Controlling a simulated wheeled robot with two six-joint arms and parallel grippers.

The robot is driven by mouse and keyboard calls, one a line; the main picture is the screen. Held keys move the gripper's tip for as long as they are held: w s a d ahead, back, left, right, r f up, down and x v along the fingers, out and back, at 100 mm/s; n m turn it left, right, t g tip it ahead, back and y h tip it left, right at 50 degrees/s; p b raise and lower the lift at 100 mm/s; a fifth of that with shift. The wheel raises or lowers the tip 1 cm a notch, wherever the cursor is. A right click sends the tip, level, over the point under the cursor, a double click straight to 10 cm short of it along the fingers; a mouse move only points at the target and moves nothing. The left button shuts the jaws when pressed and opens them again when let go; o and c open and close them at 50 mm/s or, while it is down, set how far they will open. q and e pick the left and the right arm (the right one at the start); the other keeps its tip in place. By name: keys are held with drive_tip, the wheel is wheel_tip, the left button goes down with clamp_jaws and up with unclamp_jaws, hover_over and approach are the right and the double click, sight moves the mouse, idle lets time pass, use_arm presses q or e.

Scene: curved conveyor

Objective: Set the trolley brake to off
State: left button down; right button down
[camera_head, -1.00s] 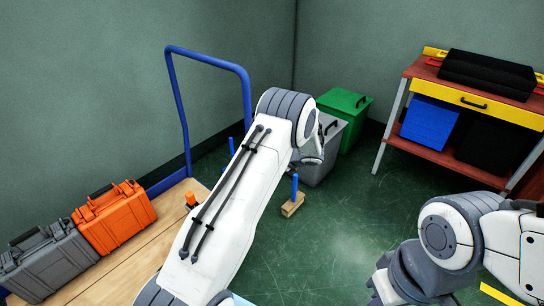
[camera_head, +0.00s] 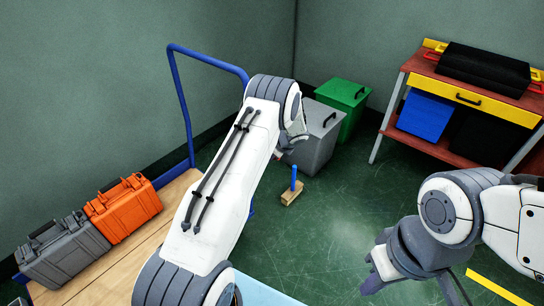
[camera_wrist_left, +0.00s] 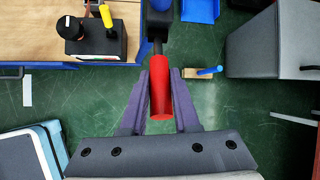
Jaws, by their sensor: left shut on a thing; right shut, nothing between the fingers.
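In the left wrist view my left gripper (camera_wrist_left: 160,78) is shut on a red grip (camera_wrist_left: 160,100) at the end of a dark lever (camera_wrist_left: 158,22). I cannot tell what the lever is fixed to. My right gripper (camera_head: 370,281) is shut and empty, low over the floor.
An orange case (camera_head: 122,208) and a grey case (camera_head: 65,252) stand on the deck. A grey bin (camera_head: 318,140), a green bin (camera_head: 345,97) and a small wooden block with a blue post (camera_head: 292,197) stand beyond. A red workbench (camera_head: 400,140) is at right.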

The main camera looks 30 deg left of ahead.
use_arm(q)
drive_tip(key=shift+s+f, duration=0.15)
drive_tip(key=shift+s, duration=0.05)
drive_tip(key=c, duration=0.6)
unclamp_jaws()
drive_tip(key=shift+c, duration=0.2)
drive_tip(key=shift+w+r, duration=0.1)
drive_tip(key=shift+r, duration=0.1)
drive_tip(key=p+v, duration=0.1)
drive_tip(key=v, duration=0.9)
drive_tip(key=shift+r, duration=0.1)
